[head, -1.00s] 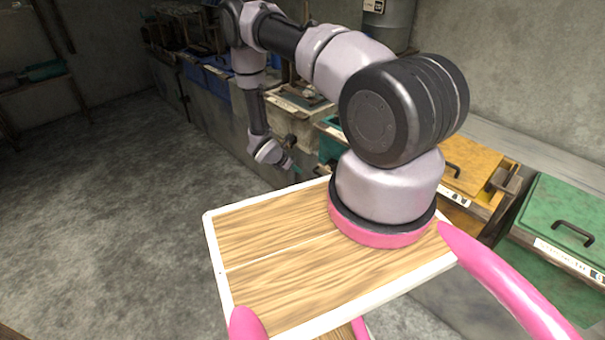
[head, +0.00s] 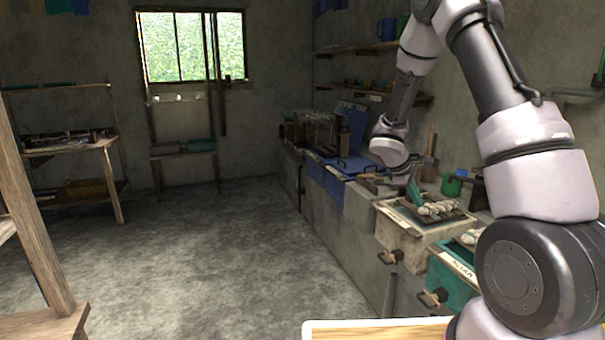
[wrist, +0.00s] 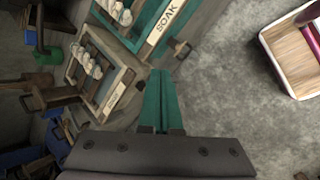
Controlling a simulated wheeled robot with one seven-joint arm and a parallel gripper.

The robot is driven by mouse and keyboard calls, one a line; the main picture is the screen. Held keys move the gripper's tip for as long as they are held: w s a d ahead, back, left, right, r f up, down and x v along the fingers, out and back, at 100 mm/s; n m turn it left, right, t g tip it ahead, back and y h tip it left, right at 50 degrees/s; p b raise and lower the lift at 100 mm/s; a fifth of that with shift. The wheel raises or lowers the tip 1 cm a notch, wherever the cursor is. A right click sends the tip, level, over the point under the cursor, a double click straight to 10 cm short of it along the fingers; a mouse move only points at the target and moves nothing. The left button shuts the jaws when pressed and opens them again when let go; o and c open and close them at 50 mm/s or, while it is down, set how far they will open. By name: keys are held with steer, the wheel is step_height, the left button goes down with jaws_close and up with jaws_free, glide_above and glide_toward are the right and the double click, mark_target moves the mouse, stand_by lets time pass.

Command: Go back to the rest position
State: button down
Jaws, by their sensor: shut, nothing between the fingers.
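My gripper (head: 414,192) hangs from the folded-down end of my arm in the head view, at the front of the bench row. Its teal fingers point down and look close to a tray of pale cocoon-like pieces; I cannot tell the exact gap. In the wrist view my gripper (wrist: 160,75) shows two teal fingers lying together, shut with nothing between them. My arm is raised at the shoulder and bent down at the wrist.
A light box with pale pieces (head: 398,236) and a teal box (head: 452,290) line the bench at right. Blue boxes (head: 335,165) stand farther back. A wooden table (head: 75,150) and wooden post (head: 35,225) are left. The grey floor (head: 210,260) between is clear.

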steer(key=s+r+m+y, duration=0.2)
steer(key=s+r+m, duration=0.35)
steer(key=r, duration=0.65)
steer(key=s+a+r+m+t+y, duration=0.2)
steer(key=s+a+r+m+y, duration=0.1)
steer(key=s+r, duration=0.6)
steer(key=s+a+r+m+t+y, duration=0.3)
steer(key=s+a+r+m, duration=0.2)
steer(key=s, duration=0.8)
step_height(320, 180, up, 4)
steer(key=a, duration=0.2)
steer(key=shift+s+a+r+y, duration=0.2)
steer(key=shift+s+a+y, duration=0.1)
steer(key=shift+y, duration=0.1)
